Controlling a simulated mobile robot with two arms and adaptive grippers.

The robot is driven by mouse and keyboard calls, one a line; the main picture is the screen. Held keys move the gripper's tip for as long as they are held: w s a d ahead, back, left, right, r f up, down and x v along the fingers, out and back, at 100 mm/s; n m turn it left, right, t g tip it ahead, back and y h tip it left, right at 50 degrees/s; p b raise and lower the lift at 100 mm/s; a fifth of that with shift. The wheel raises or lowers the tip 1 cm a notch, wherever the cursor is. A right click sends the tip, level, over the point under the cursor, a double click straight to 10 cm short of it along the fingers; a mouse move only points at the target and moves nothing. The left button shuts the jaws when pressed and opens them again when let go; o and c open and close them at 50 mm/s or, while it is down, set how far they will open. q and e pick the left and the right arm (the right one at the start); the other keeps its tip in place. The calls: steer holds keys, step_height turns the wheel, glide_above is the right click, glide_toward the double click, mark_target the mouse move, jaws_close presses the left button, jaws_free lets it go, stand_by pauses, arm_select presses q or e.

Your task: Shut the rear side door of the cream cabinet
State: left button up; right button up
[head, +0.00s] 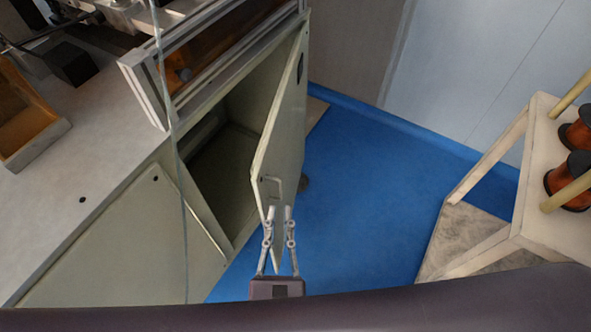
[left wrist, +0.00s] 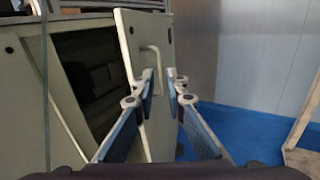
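The cream cabinet (head: 110,245) stands at the left. Its rear side door (head: 285,125) is swung open, and the dark inside (head: 222,160) shows behind it. The door also shows in the left wrist view (left wrist: 133,35), with a small bar handle (left wrist: 154,62) on its outer face. The handle shows in the head view too (head: 274,187). My left gripper (head: 279,212) is near the door's free edge, just below the handle in the picture. Its two fingers are apart with nothing held between them. I cannot tell whether a finger touches the door. My right gripper is not in view.
A pale rack (head: 525,125) with copper-coloured spools (head: 570,180) stands at the right. Blue floor (head: 365,190) lies clear between door and rack. The cabinet top (head: 110,150) carries a metal frame (head: 150,95) and an orange-brown tray (head: 25,115). A pale wall (head: 480,70) is behind.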

mark_target(280, 189)
arm_select(q)
steer(key=shift+n, duration=0.4)
steer(key=w, duration=0.2)
steer(key=w+p, duration=0.1)
steer(key=w, duration=0.1)
steer(key=w+p, duration=0.1)
steer(key=w, duration=0.1)
steer(key=shift+w+d, duration=0.2)
steer(key=shift+d, duration=0.05)
steer(key=shift+w, duration=0.65)
steer(key=shift+f, duration=0.1)
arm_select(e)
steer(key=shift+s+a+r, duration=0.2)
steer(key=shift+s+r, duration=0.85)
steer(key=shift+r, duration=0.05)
arm_select(q)
jaws_close()
